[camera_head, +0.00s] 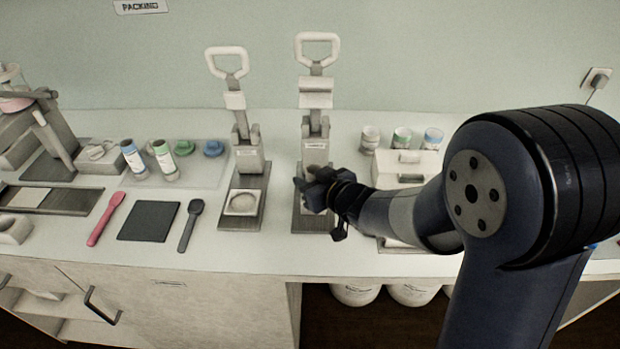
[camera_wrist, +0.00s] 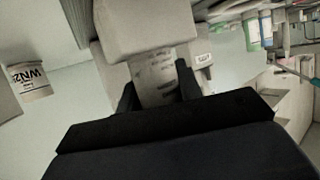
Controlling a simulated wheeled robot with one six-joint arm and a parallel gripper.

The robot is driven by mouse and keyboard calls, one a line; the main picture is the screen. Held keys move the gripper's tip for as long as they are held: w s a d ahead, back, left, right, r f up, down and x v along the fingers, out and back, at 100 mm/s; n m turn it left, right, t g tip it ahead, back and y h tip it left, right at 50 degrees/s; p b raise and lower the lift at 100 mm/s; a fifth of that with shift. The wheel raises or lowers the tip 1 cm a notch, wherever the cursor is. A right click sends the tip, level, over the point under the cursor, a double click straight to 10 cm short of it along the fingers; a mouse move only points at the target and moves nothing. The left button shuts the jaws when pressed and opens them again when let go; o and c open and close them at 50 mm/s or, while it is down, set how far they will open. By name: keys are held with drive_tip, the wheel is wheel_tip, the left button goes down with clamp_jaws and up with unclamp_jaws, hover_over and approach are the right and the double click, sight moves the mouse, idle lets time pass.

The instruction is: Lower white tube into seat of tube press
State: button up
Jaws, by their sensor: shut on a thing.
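A pale tube with dark print (camera_wrist: 157,80) is gripped between the two dark fingers of my gripper (camera_wrist: 158,88) in the wrist view. A pale block of the press (camera_wrist: 145,28) is directly above the tube and hides its upper end. The tube's lower end is hidden by my gripper. In the head view my gripper (camera_head: 312,186) is at the front of the right-hand press (camera_head: 316,130), over its dark base (camera_head: 313,223). The tube is mostly hidden there, and I cannot tell whether it touches the seat.
A second press (camera_head: 249,158) with a round-marked plate stands to the left. Further left are two capped tubes (camera_head: 150,162), a dark mat (camera_head: 149,220), a pink spatula (camera_head: 106,219) and a grey one (camera_head: 191,226). Several jars (camera_head: 402,138) and a pale box (camera_head: 405,167) stand to the right.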

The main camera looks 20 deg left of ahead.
drive_tip(key=shift+f, duration=0.2)
drive_tip(key=o, duration=1.1)
drive_tip(key=shift+r, duration=0.1)
wheel_tip(320, 180, up, 6)
drive_tip(key=p, duration=0.5)
drive_tip(key=shift+p, duration=0.3)
drive_tip(key=shift+f, duration=0.2)
wheel_tip(320, 180, down, 6)
drive_tip(key=b, duration=0.6)
drive_tip(key=shift+r+p, duration=0.45)
drive_tip(key=shift+r, duration=0.05)
